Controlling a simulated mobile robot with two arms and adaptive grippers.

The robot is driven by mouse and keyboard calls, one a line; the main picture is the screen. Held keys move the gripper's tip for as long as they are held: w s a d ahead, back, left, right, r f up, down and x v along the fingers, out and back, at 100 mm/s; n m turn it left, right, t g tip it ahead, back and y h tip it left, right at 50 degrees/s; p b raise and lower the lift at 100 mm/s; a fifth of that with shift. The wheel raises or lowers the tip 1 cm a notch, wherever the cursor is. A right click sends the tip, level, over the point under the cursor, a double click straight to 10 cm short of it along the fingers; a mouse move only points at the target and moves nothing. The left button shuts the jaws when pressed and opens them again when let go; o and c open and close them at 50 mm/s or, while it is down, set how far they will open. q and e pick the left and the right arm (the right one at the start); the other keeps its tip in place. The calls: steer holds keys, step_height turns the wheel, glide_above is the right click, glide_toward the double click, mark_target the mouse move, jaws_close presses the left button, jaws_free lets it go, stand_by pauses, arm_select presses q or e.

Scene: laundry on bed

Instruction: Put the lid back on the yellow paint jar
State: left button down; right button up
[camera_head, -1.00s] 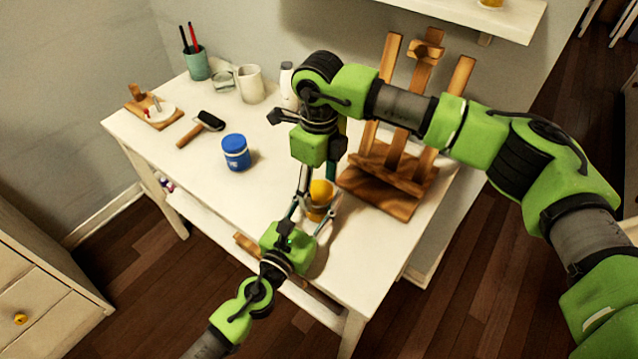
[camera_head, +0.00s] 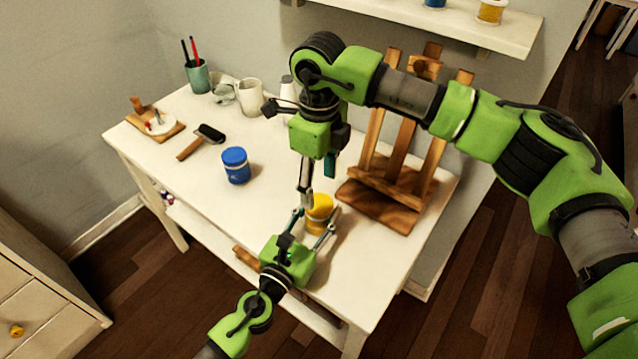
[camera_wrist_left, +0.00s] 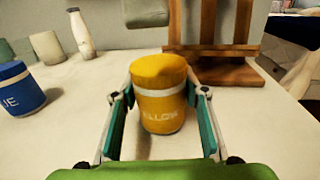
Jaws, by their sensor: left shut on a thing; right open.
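The yellow paint jar (camera_head: 319,216) stands upright near the table's front right. Its label shows in the left wrist view (camera_wrist_left: 161,112). A yellow lid (camera_wrist_left: 158,70) sits on top of the jar, above a pale band. I cannot tell whether it is fully seated. My left gripper (camera_head: 316,228) is shut around the jar's body, with a finger on each side in the left wrist view. My right gripper (camera_head: 318,185) is open and empty, pointing down just above the jar. Its fingertips are partly hard to make out.
A blue jar (camera_head: 236,166) stands left of the grippers. A wooden easel (camera_head: 385,200) stands close on the right. A brayer (camera_head: 201,141), a wooden board (camera_head: 143,122), a mug (camera_head: 248,97) and a pencil cup (camera_head: 198,78) are farther back. The table's left front is clear.

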mark_target(319, 204)
step_height(319, 204, up, 3)
steer(key=n, duration=0.3)
steer(key=shift+f, duration=0.1)
steer(key=shift+f, duration=0.15)
steer(key=shift+f, duration=3.9)
steer(key=c, duration=1.2)
steer(key=shift+o, duration=0.2)
steer(key=o, duration=1.3)
